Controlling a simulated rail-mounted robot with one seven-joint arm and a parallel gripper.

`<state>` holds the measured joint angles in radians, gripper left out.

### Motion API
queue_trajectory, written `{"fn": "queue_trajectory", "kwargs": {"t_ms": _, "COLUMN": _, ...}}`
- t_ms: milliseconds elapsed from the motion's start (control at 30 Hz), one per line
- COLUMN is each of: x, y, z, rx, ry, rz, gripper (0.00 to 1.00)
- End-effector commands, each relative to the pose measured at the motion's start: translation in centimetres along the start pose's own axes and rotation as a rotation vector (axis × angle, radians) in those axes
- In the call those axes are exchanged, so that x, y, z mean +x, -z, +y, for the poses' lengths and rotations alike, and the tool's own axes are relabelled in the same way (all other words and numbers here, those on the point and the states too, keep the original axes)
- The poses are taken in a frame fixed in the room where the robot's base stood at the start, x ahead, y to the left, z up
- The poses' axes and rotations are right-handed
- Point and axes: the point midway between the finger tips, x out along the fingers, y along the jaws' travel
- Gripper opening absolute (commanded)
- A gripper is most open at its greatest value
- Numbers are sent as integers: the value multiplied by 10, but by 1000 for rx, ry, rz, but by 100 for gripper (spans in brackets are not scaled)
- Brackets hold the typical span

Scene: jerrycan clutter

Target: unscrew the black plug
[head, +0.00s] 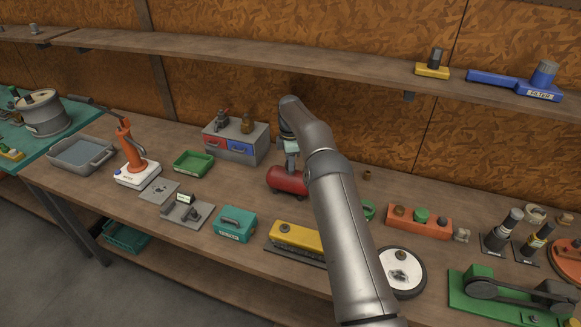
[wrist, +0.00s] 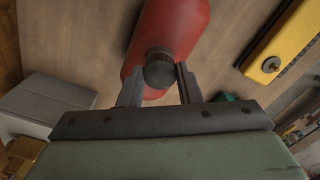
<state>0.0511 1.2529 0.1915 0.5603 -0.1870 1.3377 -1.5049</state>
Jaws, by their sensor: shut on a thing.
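The red jerrycan (head: 285,181) lies on the bench below my gripper (head: 291,163), partly hidden by my arm in the head view. In the wrist view the red jerrycan (wrist: 182,22) fills the top middle. The round black plug (wrist: 159,72) sticks out of it on a dark ribbed collar. My gripper (wrist: 159,80) has one finger on each side of the plug and is shut on it. The plug is still at the jerrycan's opening. In the head view the plug is hidden, and its thread cannot be seen.
A grey cabinet with red and blue drawers (head: 235,143) stands close behind to the left. A yellow block (head: 296,236) lies in front, and a teal box (head: 235,224) front left. An orange block (head: 419,221) is to the right. A shelf (head: 300,68) runs above.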

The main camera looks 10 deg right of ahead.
Motion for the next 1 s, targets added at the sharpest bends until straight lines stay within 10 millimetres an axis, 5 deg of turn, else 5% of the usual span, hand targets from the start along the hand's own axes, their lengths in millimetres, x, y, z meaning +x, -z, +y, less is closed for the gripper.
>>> {"fn": "queue_trajectory", "kwargs": {"t_ms": 333, "x": 0, "y": -1, "z": 0, "rx": -394, "ry": 1, "rz": 1, "gripper": 7}}
{"fn": "queue_trajectory", "kwargs": {"t_ms": 600, "x": 0, "y": -1, "z": 0, "rx": -437, "ry": 1, "rz": 0, "gripper": 8}}
{"fn": "queue_trajectory", "kwargs": {"t_ms": 633, "x": 0, "y": -1, "z": 0, "rx": -437, "ry": 1, "rz": 0, "gripper": 37}}
{"fn": "queue_trajectory", "kwargs": {"t_ms": 1000, "x": -2, "y": 0, "z": 0, "rx": -435, "ry": 0, "rz": 0, "gripper": 39}}
